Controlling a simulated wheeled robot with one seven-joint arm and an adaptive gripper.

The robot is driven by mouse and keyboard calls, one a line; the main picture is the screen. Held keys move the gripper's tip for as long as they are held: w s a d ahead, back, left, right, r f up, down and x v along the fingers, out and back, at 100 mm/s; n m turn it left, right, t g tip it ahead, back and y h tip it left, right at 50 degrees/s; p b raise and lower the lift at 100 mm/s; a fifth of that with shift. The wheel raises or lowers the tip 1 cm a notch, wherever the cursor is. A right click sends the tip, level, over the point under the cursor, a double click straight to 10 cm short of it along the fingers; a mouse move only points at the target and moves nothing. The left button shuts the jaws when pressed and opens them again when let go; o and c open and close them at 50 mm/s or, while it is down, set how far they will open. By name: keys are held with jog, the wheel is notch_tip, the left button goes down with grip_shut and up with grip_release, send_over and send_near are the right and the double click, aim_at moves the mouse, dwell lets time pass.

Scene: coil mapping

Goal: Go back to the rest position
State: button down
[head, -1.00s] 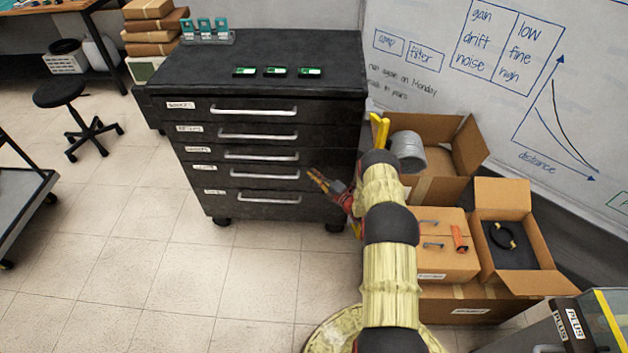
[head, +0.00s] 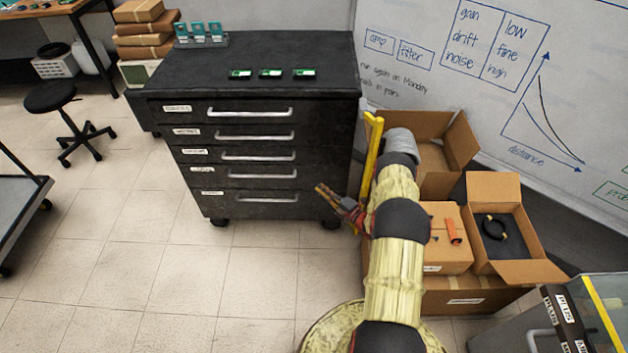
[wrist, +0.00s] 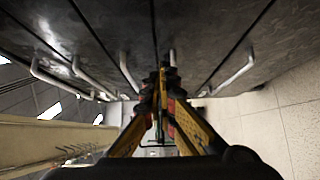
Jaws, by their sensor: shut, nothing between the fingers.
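My gripper (head: 322,190) is in front of the right part of the black drawer cabinet (head: 330,110), at the height of its lower drawers. In the wrist view my gripper (wrist: 163,75) has its yellow and black fingers together with nothing between them. The wrist view also shows the cabinet's dark drawer fronts and silver handles (wrist: 235,72) close around the fingers. I cannot tell whether the fingertips touch the cabinet. All the drawers look closed.
Three green boards (head: 270,73) lie on the cabinet top. A stool (head: 50,98) and a cart (head: 20,215) are at left. The tiled floor (head: 130,255) before the cabinet is clear.

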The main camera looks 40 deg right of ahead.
jog(key=s, duration=0.2)
jog(key=shift+s+d, duration=0.25)
jog(key=shift+s, duration=0.05)
